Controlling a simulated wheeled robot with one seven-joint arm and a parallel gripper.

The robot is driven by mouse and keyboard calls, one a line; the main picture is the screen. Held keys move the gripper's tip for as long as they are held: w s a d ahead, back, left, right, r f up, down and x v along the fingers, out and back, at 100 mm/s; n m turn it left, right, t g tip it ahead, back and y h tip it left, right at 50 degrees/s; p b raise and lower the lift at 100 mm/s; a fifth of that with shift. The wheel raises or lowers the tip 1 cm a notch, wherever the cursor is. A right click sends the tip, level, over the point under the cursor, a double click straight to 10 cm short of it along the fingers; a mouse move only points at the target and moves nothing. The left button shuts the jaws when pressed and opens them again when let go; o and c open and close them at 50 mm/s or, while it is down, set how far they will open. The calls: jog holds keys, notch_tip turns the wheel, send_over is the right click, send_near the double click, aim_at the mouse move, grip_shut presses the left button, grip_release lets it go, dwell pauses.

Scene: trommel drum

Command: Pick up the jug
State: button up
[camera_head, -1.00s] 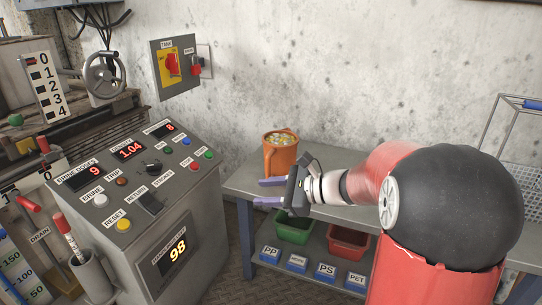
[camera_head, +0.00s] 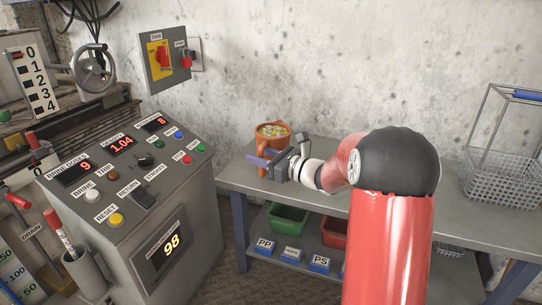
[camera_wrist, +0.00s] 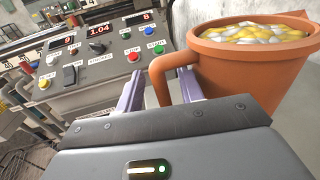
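The orange-brown jug (camera_head: 280,142) stands on the grey bench by the wall, filled with yellow and whitish pieces. In the wrist view the jug (camera_wrist: 250,75) fills the upper right, with its handle (camera_wrist: 160,78) toward my gripper. My gripper (camera_head: 260,158) is at the jug's handle side in the head view. In the wrist view the two purple fingers of my gripper (camera_wrist: 160,92) are apart, and the handle shows between them. The right finger is close to the jug's body; I cannot tell whether it touches. The lower handle is hidden behind my gripper.
The control panel (camera_head: 130,185) stands left of the bench (camera_head: 330,195), with a gap between them. A green bin (camera_head: 288,218) and a red bin (camera_head: 334,232) sit on the lower shelf. A wire basket (camera_head: 500,178) is on the bench at the right.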

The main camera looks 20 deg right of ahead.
grip_shut()
dwell(0.4)
notch_tip(320, 180, up, 26)
jog(key=p, duration=1)
jog(key=shift+a, duration=0.15)
